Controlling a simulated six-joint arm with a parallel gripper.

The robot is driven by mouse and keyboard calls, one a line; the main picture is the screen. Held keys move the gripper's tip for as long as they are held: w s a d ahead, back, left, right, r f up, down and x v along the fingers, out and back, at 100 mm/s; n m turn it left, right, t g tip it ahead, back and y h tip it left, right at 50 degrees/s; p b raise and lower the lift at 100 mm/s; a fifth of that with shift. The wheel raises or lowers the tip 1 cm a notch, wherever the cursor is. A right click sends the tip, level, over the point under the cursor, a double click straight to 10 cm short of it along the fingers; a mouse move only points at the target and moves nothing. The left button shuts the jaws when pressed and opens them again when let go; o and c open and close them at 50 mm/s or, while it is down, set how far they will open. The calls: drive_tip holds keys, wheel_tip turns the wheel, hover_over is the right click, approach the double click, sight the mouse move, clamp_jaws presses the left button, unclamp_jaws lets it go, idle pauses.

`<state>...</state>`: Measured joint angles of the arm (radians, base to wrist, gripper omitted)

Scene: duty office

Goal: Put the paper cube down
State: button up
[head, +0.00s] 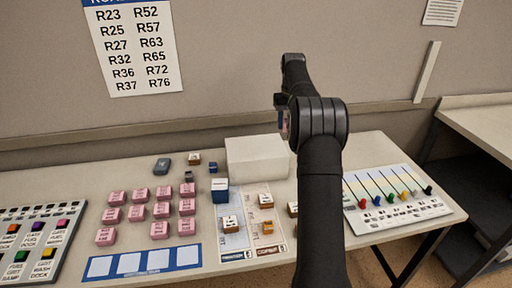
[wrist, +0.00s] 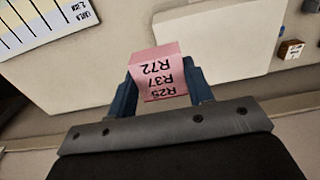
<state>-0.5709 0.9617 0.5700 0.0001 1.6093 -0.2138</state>
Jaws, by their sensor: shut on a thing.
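The pink paper cube (wrist: 158,70) is held between the two blue fingers of my gripper (wrist: 158,88) in the wrist view. Its visible faces carry printed labels, among them R72, R37 and R25. In the head view only a pink sliver of the cube (head: 284,125) shows beside my dark wrist, raised above the table (head: 120,263) at the back. Most of my gripper is hidden behind my arm there. The cube appears clear of the table surface.
Several similar pink cubes (head: 159,229) stand in rows at left. A white block (head: 257,158) sits behind centre. A blue-and-white box (head: 220,191), two paper strips with small blocks, a button panel (head: 35,240) and a slider board (head: 395,205) crowd the table.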

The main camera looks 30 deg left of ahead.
drive_tip(key=shift+w+a+f, duration=0.15)
drive_tip(key=shift+f, duration=0.1)
hover_over(261, 145)
wheel_tip(261, 145, down, 6)
drive_tip(key=shift+f, duration=2.2)
drive_tip(key=shift+f, duration=0.1)
drive_tip(key=o, duration=1)
wheel_tip(261, 145, up, 8)
drive_tip(key=shift+f, duration=0.15)
